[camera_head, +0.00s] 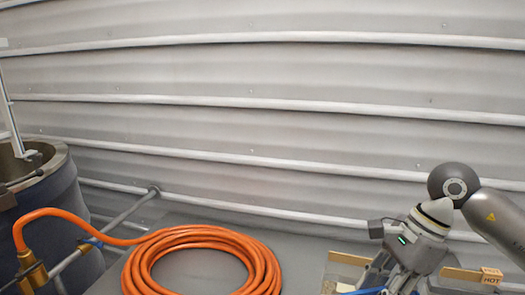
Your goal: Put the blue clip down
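My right gripper (402,284) is at the bottom right, pointing down, with its fingertips cut off by the picture's lower edge. A blue piece (366,290), possibly the blue clip, shows at the bottom edge just left of the fingers. Only a sliver of it is visible, and I cannot tell whether the fingers hold it. My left gripper is not in view.
A coiled orange hose (190,236) lies on the grey surface, its end running to a brass fitting (33,270) beside a dark drum (55,195). A tan panel with a "HOT" tag (491,276) is near the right gripper. A ribbed grey wall stands behind.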

